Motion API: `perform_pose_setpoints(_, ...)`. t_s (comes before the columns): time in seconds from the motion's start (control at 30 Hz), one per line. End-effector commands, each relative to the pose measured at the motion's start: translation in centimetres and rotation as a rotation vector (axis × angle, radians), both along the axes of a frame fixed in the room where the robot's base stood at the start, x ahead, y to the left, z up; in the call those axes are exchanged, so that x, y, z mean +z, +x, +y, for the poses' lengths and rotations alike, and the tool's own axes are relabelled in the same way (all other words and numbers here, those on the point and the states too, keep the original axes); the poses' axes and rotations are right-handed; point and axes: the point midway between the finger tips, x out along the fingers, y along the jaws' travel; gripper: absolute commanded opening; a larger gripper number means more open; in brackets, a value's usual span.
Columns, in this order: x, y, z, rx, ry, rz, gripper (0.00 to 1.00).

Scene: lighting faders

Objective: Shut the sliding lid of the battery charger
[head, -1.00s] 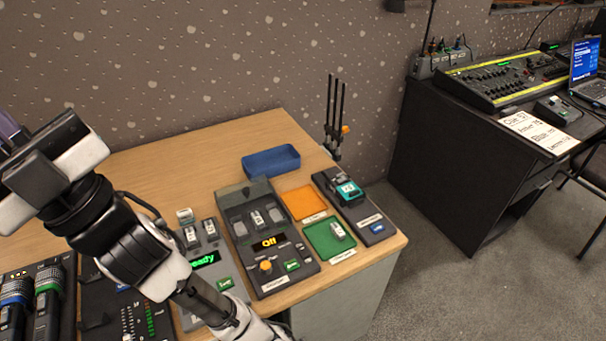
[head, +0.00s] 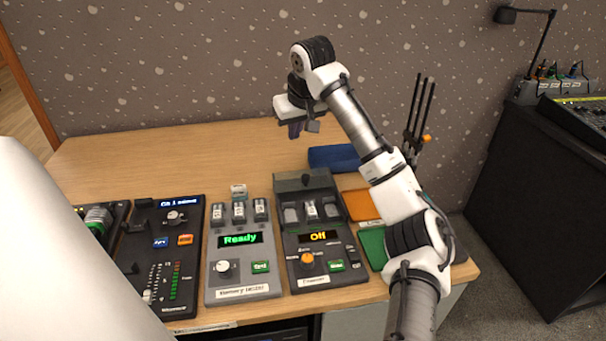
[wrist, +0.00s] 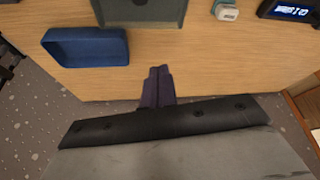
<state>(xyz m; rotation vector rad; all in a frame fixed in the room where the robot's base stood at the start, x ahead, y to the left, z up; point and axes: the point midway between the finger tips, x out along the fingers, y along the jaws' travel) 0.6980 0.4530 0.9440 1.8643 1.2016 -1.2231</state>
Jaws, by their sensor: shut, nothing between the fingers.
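The battery charger (head: 325,277) is a dark grey unit on the desk with an orange "Off" display, an orange knob and a green button. Several small batteries sit in its open bays. Its sliding lid (head: 303,181), a dark grey panel with a small raised knob, is at the rear end of the charger, behind the bays. My gripper (head: 297,130) is shut and empty, pointing down above the desk behind the charger, apart from the lid. In the wrist view my purple fingers (wrist: 158,86) are together, with the charger's rear end (wrist: 140,18) beyond them at the top.
A blue tray (head: 333,157) lies right of my gripper, behind the charger; it also shows in the wrist view (wrist: 85,47). A grey unit reading "Ready" (head: 243,285) stands left of the charger. The back-left desk is clear.

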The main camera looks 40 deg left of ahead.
Motion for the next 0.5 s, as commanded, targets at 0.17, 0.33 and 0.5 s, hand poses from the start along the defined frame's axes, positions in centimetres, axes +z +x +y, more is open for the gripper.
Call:
perform_pose_setpoints(0.17, -0.8, 0.6, -1.5, -0.024, -0.066, 0.036, 0.0)
perform_pose_setpoints(0.33, -2.9, 0.9, -0.8, -0.024, -0.066, 0.037, 0.0)
perform_pose_setpoints(0.5, -6.4, 1.4, 0.3, -0.023, -0.066, 0.037, 0.0)
